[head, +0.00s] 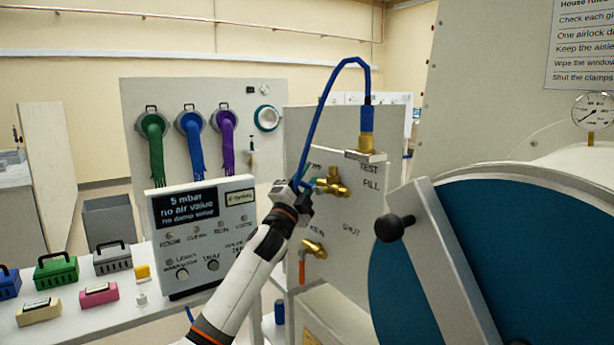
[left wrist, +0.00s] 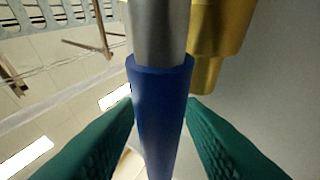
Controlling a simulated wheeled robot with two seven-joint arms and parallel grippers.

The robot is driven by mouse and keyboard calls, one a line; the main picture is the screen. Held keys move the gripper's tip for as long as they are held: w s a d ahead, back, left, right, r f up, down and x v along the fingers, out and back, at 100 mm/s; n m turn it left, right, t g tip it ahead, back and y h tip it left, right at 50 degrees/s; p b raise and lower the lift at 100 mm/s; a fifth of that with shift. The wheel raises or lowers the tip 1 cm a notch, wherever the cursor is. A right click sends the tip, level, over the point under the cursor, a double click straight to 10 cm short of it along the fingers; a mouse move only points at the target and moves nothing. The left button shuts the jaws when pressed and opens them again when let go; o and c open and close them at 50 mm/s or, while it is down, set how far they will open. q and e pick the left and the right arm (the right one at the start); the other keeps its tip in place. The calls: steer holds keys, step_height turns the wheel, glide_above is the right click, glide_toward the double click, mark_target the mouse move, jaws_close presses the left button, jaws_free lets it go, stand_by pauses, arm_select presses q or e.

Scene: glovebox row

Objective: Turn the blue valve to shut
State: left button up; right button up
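The brass body of the blue valve (head: 335,182) sits on the grey panel (head: 372,225), right of my left gripper (head: 306,186). In the left wrist view, the blue sleeve of its handle (left wrist: 160,105) lies between my green fingers, with a metal stem and brass beyond it. Both fingertips appear to meet the sleeve's sides, so the left gripper looks shut on it. In the head view my gripper hides most of the handle. The label SHUT stands below and right of the valve. My right gripper is not in view.
A blue hose (head: 322,105) arches from a fitting at the panel's top down to behind my gripper. Another brass valve (head: 314,247) with an orange handle is below. A display box (head: 203,235) stands left; a large round blue door (head: 540,255) with a black knob is right.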

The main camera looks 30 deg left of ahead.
arm_select(q)
steer(key=shift+w, duration=0.15)
steer(key=shift+c, duration=0.3)
jaws_close()
